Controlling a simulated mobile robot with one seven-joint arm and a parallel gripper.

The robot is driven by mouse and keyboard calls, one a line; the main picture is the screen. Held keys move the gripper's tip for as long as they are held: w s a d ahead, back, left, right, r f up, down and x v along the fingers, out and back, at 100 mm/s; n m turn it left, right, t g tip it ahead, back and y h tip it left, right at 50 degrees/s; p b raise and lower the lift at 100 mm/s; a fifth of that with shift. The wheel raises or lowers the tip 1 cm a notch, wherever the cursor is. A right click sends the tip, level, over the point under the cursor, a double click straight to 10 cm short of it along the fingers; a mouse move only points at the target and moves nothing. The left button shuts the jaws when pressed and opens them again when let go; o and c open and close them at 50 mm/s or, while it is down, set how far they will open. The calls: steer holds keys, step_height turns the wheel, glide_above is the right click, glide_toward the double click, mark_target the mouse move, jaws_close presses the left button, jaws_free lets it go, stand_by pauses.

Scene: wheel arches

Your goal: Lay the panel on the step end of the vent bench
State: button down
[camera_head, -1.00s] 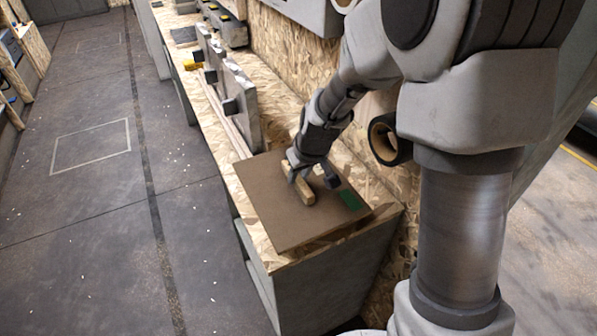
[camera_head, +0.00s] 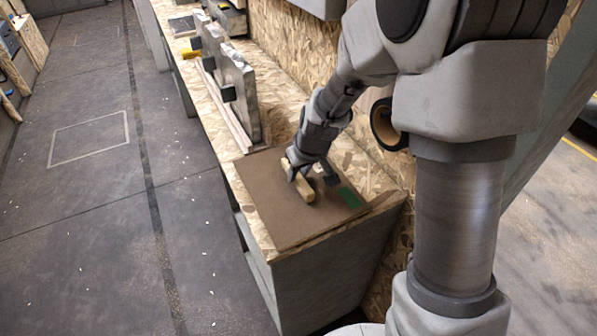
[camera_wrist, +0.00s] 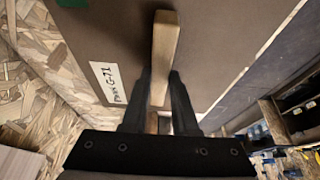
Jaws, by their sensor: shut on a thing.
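The brown panel (camera_head: 282,220) is at the near end of the long wooden-topped bench (camera_head: 252,209). It looks flat and low on the bench top, though whether it rests fully there is hard to tell. It has a wooden bar handle, a green patch and, in the wrist view, a white label (camera_wrist: 108,82) reading like "PANEL G-71". My gripper (camera_head: 304,180) is shut on the handle (camera_wrist: 165,50), with one finger on each side of it in the wrist view.
Grey upright plates (camera_head: 238,95) stand along the bench behind the panel. A dark roll (camera_head: 386,125) is by the chipboard wall to the right. A yellow item (camera_head: 191,54) lies farther back. The floor to the left is clear.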

steer(key=shift+f+b, duration=0.35)
steer(key=shift+f, duration=0.1)
steer(key=c, duration=0.6)
jaws_free()
steer(key=p+v, duration=0.4)
steer(key=v, duration=1.4)
steer(key=s+d+r+m+h+p, duration=0.1)
steer(key=s+d+r+m+p, duration=0.1)
steer(key=s+r, duration=0.5)
steer(key=s+d+r+m+t+p, duration=0.1)
steer(key=s+d+r+p, duration=0.4)
steer(key=s, duration=0.5)
step_height(320, 180, up, 3)
steer(key=shift+s+f+m+t+h, duration=0.3)
steer(key=shift+s+m+h, duration=0.1)
steer(key=shift+m, duration=0.4)
